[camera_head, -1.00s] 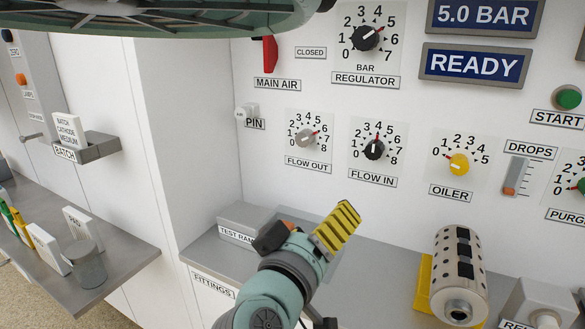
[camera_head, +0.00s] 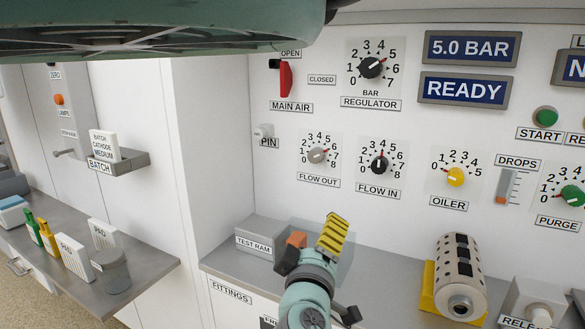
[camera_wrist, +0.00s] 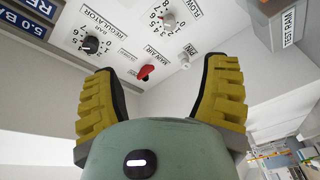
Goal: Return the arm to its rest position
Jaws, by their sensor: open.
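My gripper (camera_head: 318,242) is in front of the bench below the control panel, close to the test ram box (camera_head: 262,240) in the head view. In the wrist view my gripper (camera_wrist: 160,105) shows two yellow ribbed fingers spread wide with nothing between them. The wrist view looks past them to the panel, with the red main air handle (camera_wrist: 146,72) beyond the gap. The gripper looks apart from the panel. Part of my arm's teal wrist shows below the fingers in the head view.
A perforated cylinder (camera_head: 459,275) sits in a yellow cradle on the bench at right. The panel carries knobs, such as the oiler knob (camera_head: 456,177), and a READY display (camera_head: 465,90). At left a shelf (camera_head: 150,268) holds boxes and bottles. A batch holder (camera_head: 132,160) juts from the wall.

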